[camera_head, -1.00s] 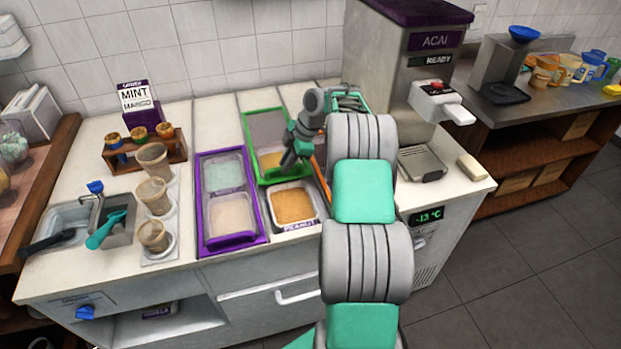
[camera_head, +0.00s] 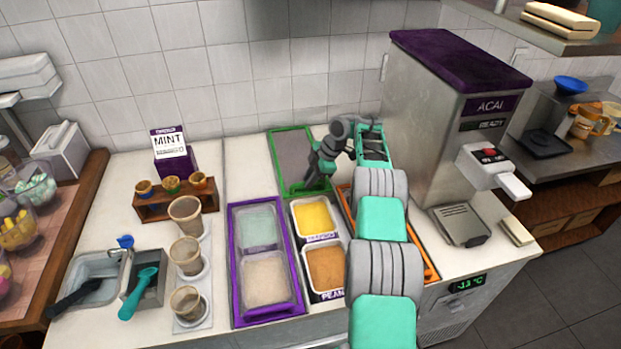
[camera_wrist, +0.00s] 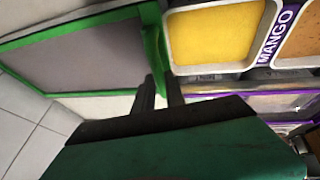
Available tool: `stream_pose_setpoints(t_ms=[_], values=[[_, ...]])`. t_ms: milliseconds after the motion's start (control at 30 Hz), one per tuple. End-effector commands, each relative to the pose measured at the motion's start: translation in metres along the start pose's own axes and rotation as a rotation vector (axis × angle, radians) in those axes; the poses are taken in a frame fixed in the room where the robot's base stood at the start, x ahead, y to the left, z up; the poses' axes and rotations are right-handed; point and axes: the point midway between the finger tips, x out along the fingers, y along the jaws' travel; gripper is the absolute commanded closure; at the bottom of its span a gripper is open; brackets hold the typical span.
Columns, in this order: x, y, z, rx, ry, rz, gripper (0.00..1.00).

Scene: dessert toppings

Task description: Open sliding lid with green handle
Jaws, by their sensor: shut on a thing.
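The sliding lid (camera_head: 293,152) has a green frame around a grey panel. It lies at the back of the counter, behind the open mango container (camera_head: 315,217) with yellow contents. My gripper (camera_head: 312,184) is at the lid's near edge, shut on the green handle there; my fingers partly hide the handle. In the wrist view the lid (camera_wrist: 85,50) is on the left and the mango container (camera_wrist: 215,38) on the right. The fingertips (camera_wrist: 162,88) meet the green edge bar between them.
A peanut container (camera_head: 325,268) stands open in front of the mango. A purple-framed lid (camera_head: 237,262) covers two containers on the left. An orange-framed lid (camera_head: 428,268) lies to the right, partly behind my arm. The acai machine (camera_head: 430,120) stands close on the right.

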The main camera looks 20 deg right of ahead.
Motion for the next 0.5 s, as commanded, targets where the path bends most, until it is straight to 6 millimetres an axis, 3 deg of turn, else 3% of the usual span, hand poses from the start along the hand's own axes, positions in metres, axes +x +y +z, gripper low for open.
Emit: stream_pose_setpoints(t_ms=[233, 267, 500], values=[[-0.0001, -0.0002, 0.0006, 0.0, 0.0, 0.001, 1.0], [-0.0002, -0.0002, 0.0007, 0.0, 0.001, 0.001, 0.82], [-0.0008, -0.0003, 0.0021, 0.002, 0.0, 0.001, 0.63]])
